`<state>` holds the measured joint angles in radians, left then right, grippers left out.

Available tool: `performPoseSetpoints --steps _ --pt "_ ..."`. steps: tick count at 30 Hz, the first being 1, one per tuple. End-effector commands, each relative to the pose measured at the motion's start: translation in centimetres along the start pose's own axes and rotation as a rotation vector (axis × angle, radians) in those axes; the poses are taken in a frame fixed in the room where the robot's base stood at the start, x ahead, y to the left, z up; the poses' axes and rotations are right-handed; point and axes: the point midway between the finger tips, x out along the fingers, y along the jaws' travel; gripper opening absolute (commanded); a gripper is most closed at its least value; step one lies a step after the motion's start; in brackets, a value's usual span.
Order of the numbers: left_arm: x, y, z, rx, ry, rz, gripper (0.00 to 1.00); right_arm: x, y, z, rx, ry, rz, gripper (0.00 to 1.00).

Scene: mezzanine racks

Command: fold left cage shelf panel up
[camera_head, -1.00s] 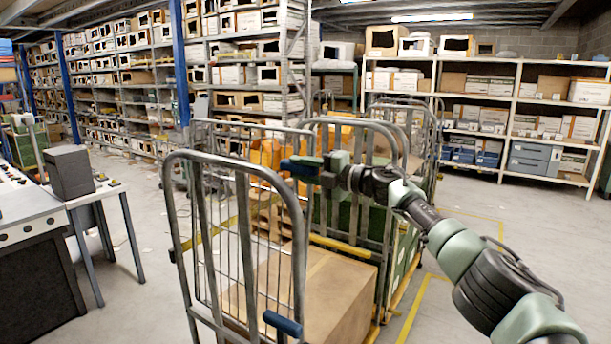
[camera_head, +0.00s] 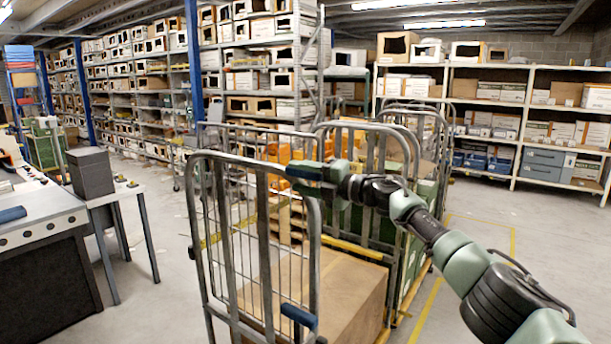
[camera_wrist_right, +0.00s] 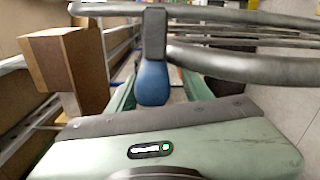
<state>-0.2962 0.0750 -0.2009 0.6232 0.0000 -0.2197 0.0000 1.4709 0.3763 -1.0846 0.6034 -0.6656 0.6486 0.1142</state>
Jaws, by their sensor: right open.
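The nearest roll cage (camera_head: 203,235) stands in front of me in the head view, with a barred end panel and a large cardboard box (camera_head: 350,290) inside. I cannot clearly tell which part is its shelf panel. A blue grip (camera_head: 298,316) shows low on its near right post. My right gripper (camera_head: 302,174) is open near the top right corner of the barred panel. In the right wrist view, grey tubes (camera_wrist_right: 240,68) and a blue-ended piece (camera_wrist_right: 153,82) lie just past the green palm; I see nothing clearly held. My left gripper is out of view.
More roll cages (camera_head: 420,110) stand close behind, one with green and orange contents. A table with a dark grey box (camera_head: 91,172) is at the left. Racks line the back. Floor (camera_head: 475,270) is clear at the right.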

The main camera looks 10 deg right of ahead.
Motion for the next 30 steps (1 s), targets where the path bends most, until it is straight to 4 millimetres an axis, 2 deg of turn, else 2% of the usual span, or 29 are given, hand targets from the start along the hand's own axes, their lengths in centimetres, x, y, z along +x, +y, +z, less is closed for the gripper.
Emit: performPoseSetpoints --steps 11,17,27,30 --pt "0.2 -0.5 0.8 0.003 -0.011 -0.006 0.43 -0.6 0.2 0.5 0.000 -0.010 0.003 0.49" --pt "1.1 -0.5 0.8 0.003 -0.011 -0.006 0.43 -2.6 0.1 0.4 -0.003 -0.011 0.003 0.49" --pt "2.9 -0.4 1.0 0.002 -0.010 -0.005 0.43 -7.0 0.2 0.0 -0.004 -0.008 0.003 0.49" --pt "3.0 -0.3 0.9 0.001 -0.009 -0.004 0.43 -7.6 0.3 -0.1 -0.004 -0.007 0.003 0.49"
